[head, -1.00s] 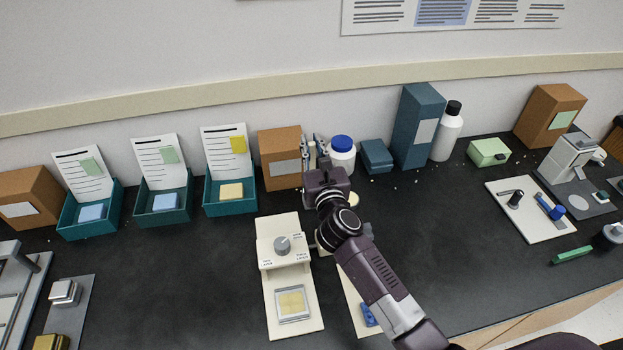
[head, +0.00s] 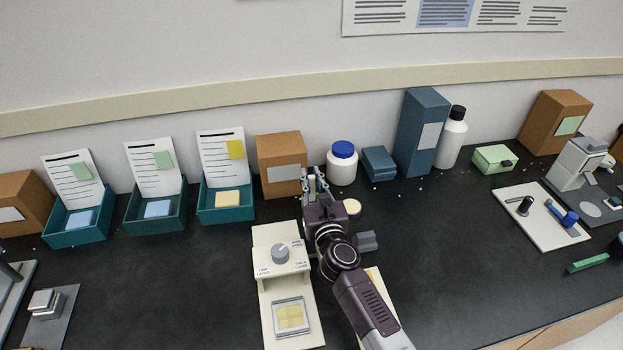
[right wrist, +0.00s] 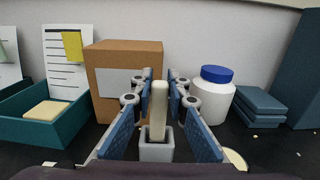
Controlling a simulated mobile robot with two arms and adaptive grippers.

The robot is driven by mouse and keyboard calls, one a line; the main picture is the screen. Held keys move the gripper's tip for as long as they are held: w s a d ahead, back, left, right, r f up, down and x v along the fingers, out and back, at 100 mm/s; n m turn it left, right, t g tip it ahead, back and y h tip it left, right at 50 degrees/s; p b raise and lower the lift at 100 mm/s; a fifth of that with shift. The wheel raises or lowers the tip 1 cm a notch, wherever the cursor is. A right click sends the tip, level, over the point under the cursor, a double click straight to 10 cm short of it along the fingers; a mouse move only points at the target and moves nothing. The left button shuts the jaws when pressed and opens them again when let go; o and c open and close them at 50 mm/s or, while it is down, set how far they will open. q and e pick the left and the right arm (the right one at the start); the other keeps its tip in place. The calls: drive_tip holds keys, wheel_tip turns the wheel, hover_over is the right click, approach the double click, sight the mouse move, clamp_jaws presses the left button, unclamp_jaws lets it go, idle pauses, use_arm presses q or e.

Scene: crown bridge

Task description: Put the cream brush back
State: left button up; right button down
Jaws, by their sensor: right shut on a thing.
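My right gripper (head: 312,178) is shut on the cream brush (right wrist: 159,110), which stands upright between the fingers in the right wrist view. The brush's lower end meets a small pale grey square cup (right wrist: 156,148) with a dark opening; I cannot tell whether it rests on the cup's bottom. In the head view the fingers hide most of the brush. The gripper is in front of a brown box (head: 281,163), just behind the cream stand with a knob (head: 265,270). My left gripper is not in view.
A white bottle with a blue lid (head: 342,164) stands right of the gripper, with a cream disc (head: 352,207) nearer. Teal trays (head: 225,212) line the left. A tall blue box (head: 420,130) stands farther right.

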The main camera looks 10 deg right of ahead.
drive_tip(key=shift+f, duration=0.1)
drive_tip(key=c, duration=1.9)
unclamp_jaws()
drive_tip(key=shift+r, duration=0.2)
drive_tip(key=s, duration=1.2)
